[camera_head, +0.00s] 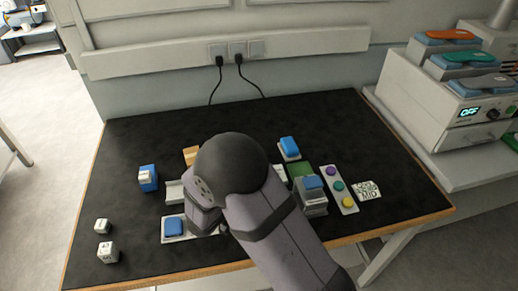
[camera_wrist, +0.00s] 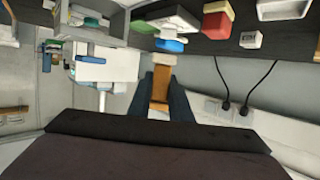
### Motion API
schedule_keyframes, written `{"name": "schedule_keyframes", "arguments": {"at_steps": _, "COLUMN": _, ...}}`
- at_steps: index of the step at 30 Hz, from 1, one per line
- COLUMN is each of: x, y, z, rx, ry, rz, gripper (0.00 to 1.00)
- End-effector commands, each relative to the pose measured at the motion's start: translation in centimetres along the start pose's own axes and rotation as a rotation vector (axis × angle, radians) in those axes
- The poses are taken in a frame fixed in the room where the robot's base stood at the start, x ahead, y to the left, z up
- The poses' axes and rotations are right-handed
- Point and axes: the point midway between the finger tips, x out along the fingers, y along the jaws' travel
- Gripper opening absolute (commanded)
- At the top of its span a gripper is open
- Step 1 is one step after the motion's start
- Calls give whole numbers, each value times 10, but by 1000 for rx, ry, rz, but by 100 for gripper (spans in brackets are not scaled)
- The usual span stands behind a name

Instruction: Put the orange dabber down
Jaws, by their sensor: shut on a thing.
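The orange dabber (camera_wrist: 161,84) is between the two dark fingers of my gripper (camera_wrist: 163,92) in the wrist view. My gripper is shut on it. In the head view a tan-orange piece (camera_head: 190,154) shows just left of my dark arm joint; I cannot tell whether it is the dabber. My arm hides the gripper and the middle of the table there. The wrist view is tilted, so I cannot tell whether the dabber touches a surface.
The back left is clear. A machine reading OFF (camera_head: 468,112) stands right.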

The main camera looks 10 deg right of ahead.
Motion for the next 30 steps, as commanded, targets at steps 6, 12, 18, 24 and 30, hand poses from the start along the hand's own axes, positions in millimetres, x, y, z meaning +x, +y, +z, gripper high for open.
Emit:
{"name": "schedule_keyframes", "arguments": {"at_steps": 6, "x": -9, "y": 14, "z": 4, "rx": 7, "ry": -1, "rz": 33, "gripper": 0}}
{"name": "schedule_keyframes", "arguments": {"at_steps": 12, "x": -2, "y": -20, "z": 13, "rx": -20, "ry": -1, "rz": -77, "gripper": 0}}
{"name": "schedule_keyframes", "arguments": {"at_steps": 18, "x": 10, "y": -85, "z": 9, "rx": -70, "ry": 1, "rz": -256, "gripper": 0}}
{"name": "schedule_keyframes", "arguments": {"at_steps": 24, "x": 22, "y": -164, "z": -23, "rx": -140, "ry": 5, "rz": -497, "gripper": 0}}
{"name": "schedule_keyframes", "arguments": {"at_steps": 30, "x": 28, "y": -220, "z": -69, "rx": -218, "ry": 9, "rz": -730, "gripper": 0}}
